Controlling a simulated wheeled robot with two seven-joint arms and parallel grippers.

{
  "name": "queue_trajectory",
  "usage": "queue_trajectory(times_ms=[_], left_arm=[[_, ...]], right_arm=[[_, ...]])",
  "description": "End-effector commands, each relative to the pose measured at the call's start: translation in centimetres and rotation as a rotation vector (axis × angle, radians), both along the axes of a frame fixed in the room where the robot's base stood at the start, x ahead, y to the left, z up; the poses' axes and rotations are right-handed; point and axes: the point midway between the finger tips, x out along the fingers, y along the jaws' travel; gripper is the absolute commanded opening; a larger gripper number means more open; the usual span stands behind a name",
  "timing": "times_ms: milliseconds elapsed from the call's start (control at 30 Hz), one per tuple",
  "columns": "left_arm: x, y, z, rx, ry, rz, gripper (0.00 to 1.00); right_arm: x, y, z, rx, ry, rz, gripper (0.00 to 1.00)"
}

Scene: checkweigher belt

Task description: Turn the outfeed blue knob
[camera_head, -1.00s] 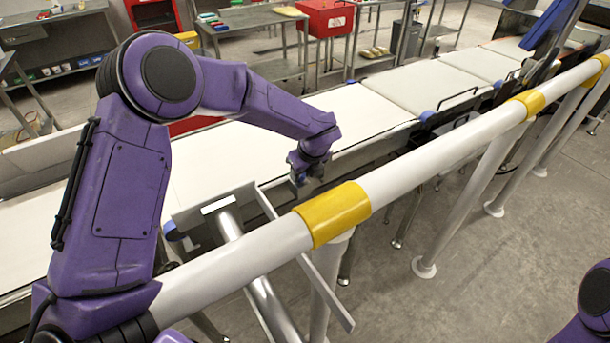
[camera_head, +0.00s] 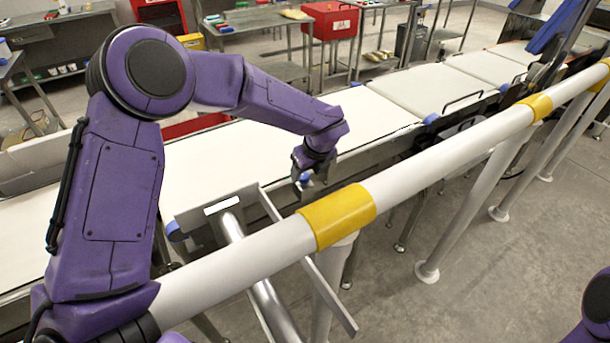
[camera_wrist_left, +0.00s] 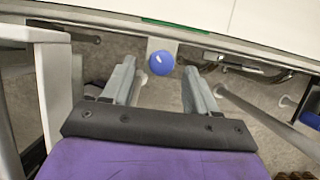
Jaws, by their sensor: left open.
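A round blue knob (camera_wrist_left: 162,63) sits on a small bracket under the conveyor's near edge in the left wrist view. In the head view a small blue patch of it (camera_head: 304,178) shows at my left gripper (camera_head: 306,183). In the left wrist view my left gripper (camera_wrist_left: 160,78) is open, one finger on each side of the knob's line. The knob appears between and just beyond the fingertips, with gaps at both sides; contact cannot be told. My right gripper is out of view.
The white belt (camera_head: 240,155) lies behind the gripper. Other blue knobs sit at the belt's near side, left (camera_head: 175,231) and farther right (camera_head: 431,118).

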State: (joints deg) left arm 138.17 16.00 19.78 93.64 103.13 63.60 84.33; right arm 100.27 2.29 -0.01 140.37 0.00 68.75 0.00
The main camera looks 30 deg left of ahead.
Motion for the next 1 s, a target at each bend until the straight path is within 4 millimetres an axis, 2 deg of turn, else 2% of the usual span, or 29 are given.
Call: queue_trajectory(times_ms=[200, 300, 433, 700, 767, 900, 1000], left_arm=[[-1.1, -1.7, 4.8, -0.001, -0.004, 0.000, 0.58], [-1.5, -2.1, 6.3, 0.000, -0.002, 0.002, 0.58], [-1.8, -2.4, 7.3, -0.001, 0.000, 0.003, 0.58], [-1.9, -2.4, 7.5, -0.001, 0.003, 0.003, 0.59], [-2.0, -2.3, 7.6, -0.006, 0.023, 0.008, 0.59], [-1.4, -0.4, 8.4, -0.130, 0.121, 0.097, 0.59], [-0.2, 1.4, 8.8, -0.272, 0.187, 0.116, 0.59]], right_arm=[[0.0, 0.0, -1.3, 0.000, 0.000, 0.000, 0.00], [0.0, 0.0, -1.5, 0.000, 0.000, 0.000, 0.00], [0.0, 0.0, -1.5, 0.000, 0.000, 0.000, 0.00], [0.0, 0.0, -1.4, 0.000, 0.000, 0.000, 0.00], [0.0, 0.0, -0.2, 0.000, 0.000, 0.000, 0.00], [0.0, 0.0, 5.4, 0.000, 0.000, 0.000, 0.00], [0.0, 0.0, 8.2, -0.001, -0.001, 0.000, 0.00]])
